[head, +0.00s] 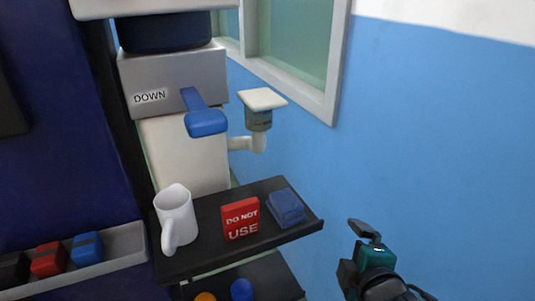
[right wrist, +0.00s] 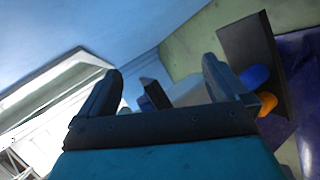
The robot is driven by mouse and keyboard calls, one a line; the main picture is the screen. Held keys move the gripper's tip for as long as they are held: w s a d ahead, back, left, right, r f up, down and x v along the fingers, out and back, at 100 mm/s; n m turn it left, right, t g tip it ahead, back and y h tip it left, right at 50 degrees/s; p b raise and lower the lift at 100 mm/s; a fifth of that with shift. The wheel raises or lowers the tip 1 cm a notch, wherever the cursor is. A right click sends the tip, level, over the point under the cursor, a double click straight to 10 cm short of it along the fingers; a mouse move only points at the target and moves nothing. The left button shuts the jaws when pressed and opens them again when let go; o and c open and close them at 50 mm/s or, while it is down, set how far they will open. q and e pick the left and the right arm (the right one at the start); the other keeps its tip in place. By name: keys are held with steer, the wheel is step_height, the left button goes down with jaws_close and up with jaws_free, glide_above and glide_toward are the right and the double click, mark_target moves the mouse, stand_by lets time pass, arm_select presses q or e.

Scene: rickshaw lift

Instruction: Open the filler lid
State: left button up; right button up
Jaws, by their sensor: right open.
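The filler lid (head: 263,99) is a cream-white square plate lying shut across the top of a short grey-green filler neck (head: 258,119). The neck stands on a white elbow pipe (head: 250,142) from the side of the machine. My right gripper (head: 361,244) is at the lower right, apart from the lid, below it and to its right. In the right wrist view its two fingers (right wrist: 162,70) are spread with nothing held between them. I cannot make out the lid clearly there. My left gripper is not in view.
A blue lever (head: 205,121) sticks out beside the "DOWN" label, left of the neck. Below, a dark shelf (head: 212,260) carries a white mug (head: 176,217), a red "DO NOT USE" block (head: 240,218) and a blue block (head: 286,207). The blue wall (head: 430,130) is behind; space right of the shelf is open.

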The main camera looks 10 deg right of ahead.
steer(key=w+a+r+n+t+y, duration=0.1)
steer(key=w+a+r+n+t, duration=0.15)
steer(key=r+n, duration=0.3)
steer(key=w+a+r+n+t+y, duration=0.1)
steer(key=w+a+r+n+t, duration=0.1)
steer(key=w+r+n+t, duration=0.25)
steer(key=n+t+y, duration=0.2)
steer(key=n+y, duration=0.4)
steer(key=n, duration=0.9)
glide_toward(271, 109)
steer(key=x, duration=1.2)
steer(key=shift+w, duration=0.4)
